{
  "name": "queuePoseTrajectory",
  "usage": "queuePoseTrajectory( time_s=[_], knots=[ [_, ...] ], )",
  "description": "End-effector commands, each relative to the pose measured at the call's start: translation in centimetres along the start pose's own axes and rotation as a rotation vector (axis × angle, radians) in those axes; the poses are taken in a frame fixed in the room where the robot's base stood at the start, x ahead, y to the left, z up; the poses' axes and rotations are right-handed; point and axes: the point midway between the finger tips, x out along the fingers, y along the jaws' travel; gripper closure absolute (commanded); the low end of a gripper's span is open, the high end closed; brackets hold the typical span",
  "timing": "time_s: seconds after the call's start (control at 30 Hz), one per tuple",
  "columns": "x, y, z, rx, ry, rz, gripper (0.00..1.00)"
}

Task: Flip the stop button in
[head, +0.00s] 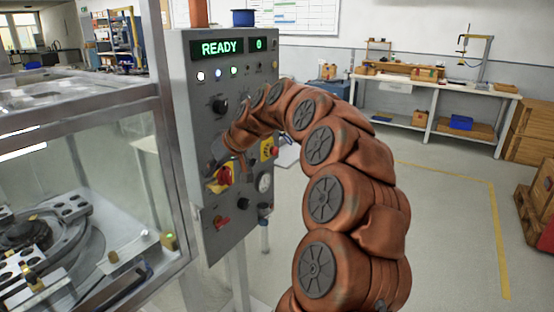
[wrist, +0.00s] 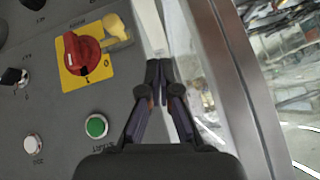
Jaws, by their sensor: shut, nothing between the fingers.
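The grey control panel (head: 205,100) stands left of my arm, its display reading READY. A red and yellow control (head: 268,150), which may be the stop button, shows beside my arm, partly hidden by it. A red rotary switch on a yellow plate (head: 223,176) sits at the panel's lower left; in the wrist view this red switch (wrist: 83,52) has a yellow tab beside it. My gripper (wrist: 159,68) is shut and empty, its tips near the panel's edge and apart from the red switch.
A green button (wrist: 96,126), a white button (wrist: 33,145) and a black knob (wrist: 14,78) sit near the switch. A glass-walled machine (head: 80,190) stands close on the left.

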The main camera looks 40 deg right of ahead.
Motion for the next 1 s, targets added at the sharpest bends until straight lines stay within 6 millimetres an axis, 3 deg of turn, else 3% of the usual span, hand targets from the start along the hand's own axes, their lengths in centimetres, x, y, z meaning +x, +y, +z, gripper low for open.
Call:
queuePoseTrajectory(
  time_s=[0.03,0.3,0.5,0.6,0.8,1.0],
  knots=[
    [0.5,3.1,-0.3,0.015,0.035,0.023,1.00],
    [-0.4,18.3,-0.9,0.062,0.191,0.186,1.00],
    [-2.2,28.6,1.5,0.087,0.256,0.335,1.00],
    [-3.5,32.5,3.0,0.095,0.275,0.402,1.00],
    [-5.1,36.9,4.9,0.100,0.289,0.483,1.00],
    [-5.6,37.7,5.3,0.101,0.292,0.500,1.00]
  ],
)
